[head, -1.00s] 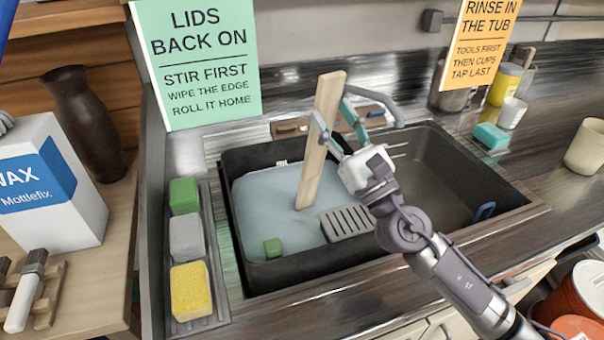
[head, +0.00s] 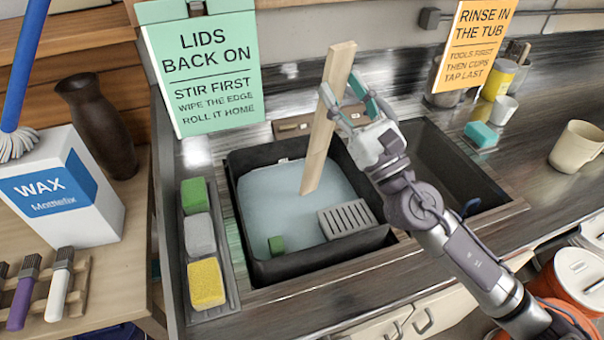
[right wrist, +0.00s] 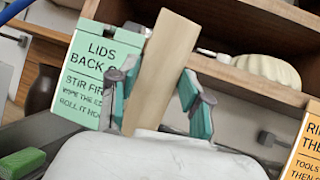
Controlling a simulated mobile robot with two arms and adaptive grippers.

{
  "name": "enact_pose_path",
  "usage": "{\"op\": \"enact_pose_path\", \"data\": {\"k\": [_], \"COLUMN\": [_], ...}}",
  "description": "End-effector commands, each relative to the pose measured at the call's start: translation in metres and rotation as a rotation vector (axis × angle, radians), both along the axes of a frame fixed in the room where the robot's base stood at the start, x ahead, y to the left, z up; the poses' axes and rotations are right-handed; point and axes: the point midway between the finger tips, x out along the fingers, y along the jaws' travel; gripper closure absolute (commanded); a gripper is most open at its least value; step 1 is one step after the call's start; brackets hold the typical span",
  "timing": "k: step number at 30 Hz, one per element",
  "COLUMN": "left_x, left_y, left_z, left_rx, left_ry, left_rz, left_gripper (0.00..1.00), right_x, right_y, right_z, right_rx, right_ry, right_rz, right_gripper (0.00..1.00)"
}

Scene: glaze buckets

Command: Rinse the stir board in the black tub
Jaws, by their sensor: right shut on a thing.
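The stir board (head: 322,142) is a long pale wooden slat, held nearly upright and leaning a little to the right. Its lower end meets the pale blue water in the black tub (head: 270,269), which sits in the sink. My right gripper (head: 343,108) is shut on the board's upper part, above the tub's back right side. In the right wrist view the board (right wrist: 160,70) stands between the teal-padded fingers (right wrist: 158,98). A green block and a grey slotted rack (head: 348,218) are in the tub. My left gripper is not in view.
A caddy left of the tub holds green, grey and yellow sponges (head: 206,284). A wax box (head: 65,190) and brown vase (head: 98,125) stand further left. The empty right sink basin (head: 450,160) is partly behind my arm. A beige cup (head: 577,146) stands on the right counter.

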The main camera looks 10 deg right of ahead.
Motion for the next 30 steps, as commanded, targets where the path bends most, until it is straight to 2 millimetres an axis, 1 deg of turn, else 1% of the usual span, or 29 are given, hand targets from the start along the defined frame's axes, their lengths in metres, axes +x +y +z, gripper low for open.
{"op": "enact_pose_path", "data": {"k": [1,9,12,16,30], "left_x": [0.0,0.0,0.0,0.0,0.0], "left_y": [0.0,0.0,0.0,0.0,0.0], "left_z": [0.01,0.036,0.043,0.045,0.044], "left_rx": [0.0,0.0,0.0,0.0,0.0], "left_ry": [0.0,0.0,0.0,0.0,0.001], "left_rz": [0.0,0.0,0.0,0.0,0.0], "left_gripper": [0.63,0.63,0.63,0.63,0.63], "right_x": [-0.001,-0.005,-0.007,-0.008,-0.008], "right_y": [-0.001,-0.004,-0.004,-0.005,-0.005], "right_z": [0.011,0.037,0.044,0.047,0.046], "right_rx": [0.0,0.001,0.0,0.0,0.0], "right_ry": [-0.001,0.0,0.0,0.0,-0.001], "right_rz": [0.0,-0.001,0.0,0.0,0.0], "right_gripper": [1.0,1.0,1.0,1.0,1.0]}}
